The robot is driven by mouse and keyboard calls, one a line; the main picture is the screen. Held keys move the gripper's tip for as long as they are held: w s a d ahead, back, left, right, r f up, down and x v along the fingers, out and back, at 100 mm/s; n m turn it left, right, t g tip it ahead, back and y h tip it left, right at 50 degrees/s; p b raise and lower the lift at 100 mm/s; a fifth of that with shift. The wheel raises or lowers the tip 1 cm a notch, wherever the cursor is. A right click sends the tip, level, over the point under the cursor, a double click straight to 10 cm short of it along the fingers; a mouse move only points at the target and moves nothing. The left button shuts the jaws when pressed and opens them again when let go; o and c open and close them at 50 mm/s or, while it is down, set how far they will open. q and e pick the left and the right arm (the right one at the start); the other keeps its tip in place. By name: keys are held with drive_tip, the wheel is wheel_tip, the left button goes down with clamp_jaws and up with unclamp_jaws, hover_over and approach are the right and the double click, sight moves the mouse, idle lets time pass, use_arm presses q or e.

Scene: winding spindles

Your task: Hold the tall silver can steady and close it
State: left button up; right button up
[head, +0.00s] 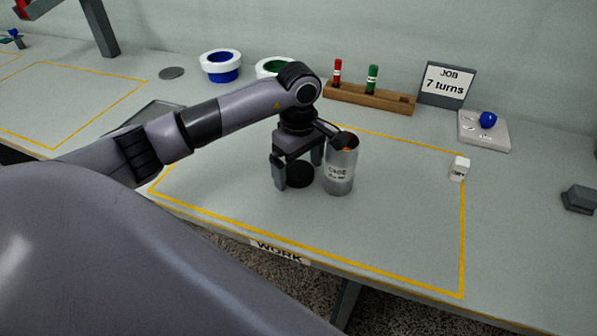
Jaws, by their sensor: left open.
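The tall silver can (340,174) stands upright on the table inside the yellow outline, with a printed label on its side. Its top is open and something brownish shows inside. My left gripper (298,172) points down just left of the can, its jaws apart. A round black disc (299,177), which looks like a lid, is low between the fingers and seems to lie on the table; I cannot tell whether a finger touches it. The gripper's right finger is close to the can; I cannot tell whether they touch. My right gripper is not in view.
A wooden rack (368,98) with a red and a green marker-like piece stands behind, beside a sign (447,84) reading "JOB 7 turns". A small white block (459,169) and a pad with a blue knob (488,120) are at right.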

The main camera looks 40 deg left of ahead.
use_arm(q)
drive_tip(key=shift+c, duration=0.3)
drive_tip(key=c, duration=1)
drive_tip(key=shift+c, duration=0.2)
drive_tip(key=shift+r, duration=0.1)
wheel_tip(320, 180, up, 12)
wheel_tip(320, 180, up, 8)
drive_tip(key=p, duration=0.1)
hover_over(299, 170)
